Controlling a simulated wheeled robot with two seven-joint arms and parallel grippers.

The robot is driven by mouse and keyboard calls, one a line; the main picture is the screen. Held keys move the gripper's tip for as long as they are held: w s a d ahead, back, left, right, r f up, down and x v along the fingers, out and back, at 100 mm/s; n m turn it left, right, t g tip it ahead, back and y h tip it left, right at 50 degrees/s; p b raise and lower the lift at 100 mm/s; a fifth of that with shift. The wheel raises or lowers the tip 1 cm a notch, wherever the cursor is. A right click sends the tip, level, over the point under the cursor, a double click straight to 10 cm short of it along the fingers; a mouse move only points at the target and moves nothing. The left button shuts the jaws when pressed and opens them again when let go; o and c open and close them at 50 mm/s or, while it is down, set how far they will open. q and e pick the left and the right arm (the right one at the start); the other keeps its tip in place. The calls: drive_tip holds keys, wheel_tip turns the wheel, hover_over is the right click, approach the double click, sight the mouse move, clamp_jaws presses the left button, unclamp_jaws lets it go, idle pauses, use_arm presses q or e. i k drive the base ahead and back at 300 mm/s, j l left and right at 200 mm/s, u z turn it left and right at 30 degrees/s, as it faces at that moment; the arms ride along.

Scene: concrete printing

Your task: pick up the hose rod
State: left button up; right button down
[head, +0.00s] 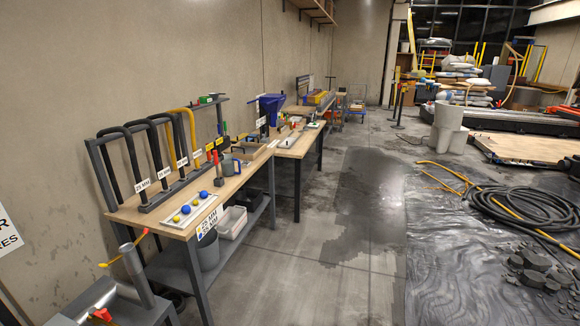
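No label in the head view names a hose rod, so I cannot tell for sure which thing it is. Bent black hose-like pieces (131,158) and a yellow one (191,133) stand in a rack with size labels on the near workbench (146,211) at left. Neither gripper is in view.
A tray with blue and yellow balls (190,211) sits on the near bench's front. A white bin (232,222) and grey bucket (207,250) stand below. A second bench (299,146) stands behind. The concrete floor (290,265) right of the benches is clear; dark rubble (540,272) lies at lower right.

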sight(215, 152)
drive_tip(key=i+l+u, duration=0.15)
drive_tip(key=i+u, duration=0.2)
drive_tip(key=i, duration=0.15)
drive_tip(key=i+l+u, duration=0.75)
drive_tip(key=i, duration=0.2)
